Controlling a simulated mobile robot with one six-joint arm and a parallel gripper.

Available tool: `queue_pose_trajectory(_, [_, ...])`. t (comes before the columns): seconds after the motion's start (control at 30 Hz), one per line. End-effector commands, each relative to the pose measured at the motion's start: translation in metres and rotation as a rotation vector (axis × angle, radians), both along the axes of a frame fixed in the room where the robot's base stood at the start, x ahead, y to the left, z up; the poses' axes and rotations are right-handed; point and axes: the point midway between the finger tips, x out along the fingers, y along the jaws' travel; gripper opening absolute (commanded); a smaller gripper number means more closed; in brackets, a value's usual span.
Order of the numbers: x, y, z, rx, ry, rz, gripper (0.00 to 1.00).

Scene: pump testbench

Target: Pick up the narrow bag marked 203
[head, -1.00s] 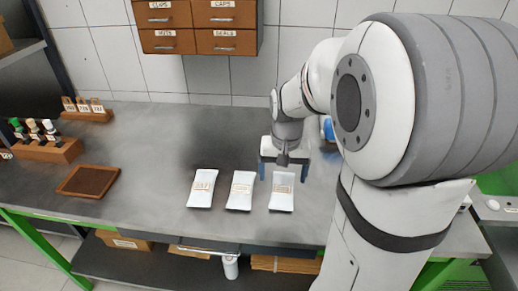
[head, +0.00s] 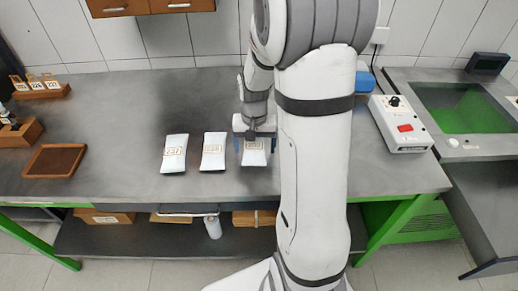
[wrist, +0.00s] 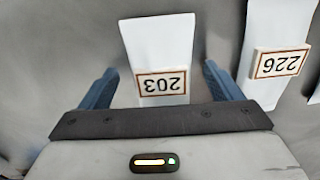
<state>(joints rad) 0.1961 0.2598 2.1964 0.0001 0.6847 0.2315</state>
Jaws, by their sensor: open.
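The narrow white bag marked 203 (head: 254,158) lies on the grey bench, the rightmost of three white bags in the head view. In the wrist view the bag (wrist: 158,45) shows its label upside down. My gripper (head: 255,144) is open over this bag. In the wrist view the blue fingers of my gripper (wrist: 160,70) stand on either side of the bag's label end, with a gap on each side. How high the fingertips are above the bench is hard to tell. My gripper hides part of the bag in the head view.
The bag marked 226 (wrist: 275,55) lies close beside one finger, also seen in the head view (head: 213,151). A third bag (head: 174,153) lies further left. A brown tray (head: 55,161) is at the left. A white box with a red switch (head: 400,123) stands right of my arm.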

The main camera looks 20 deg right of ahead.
Motion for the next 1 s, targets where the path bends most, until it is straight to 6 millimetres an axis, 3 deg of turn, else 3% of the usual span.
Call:
queue_pose_trajectory(0.1, [0.0000,0.0002,0.0002,0.000,0.000,0.001,0.85])
queue_pose_trajectory(0.77, [-0.0001,0.0005,0.0006,0.000,0.000,0.001,0.32])
queue_pose_trajectory(1.0, [0.0002,0.0005,0.0026,0.000,-0.001,0.001,0.32])
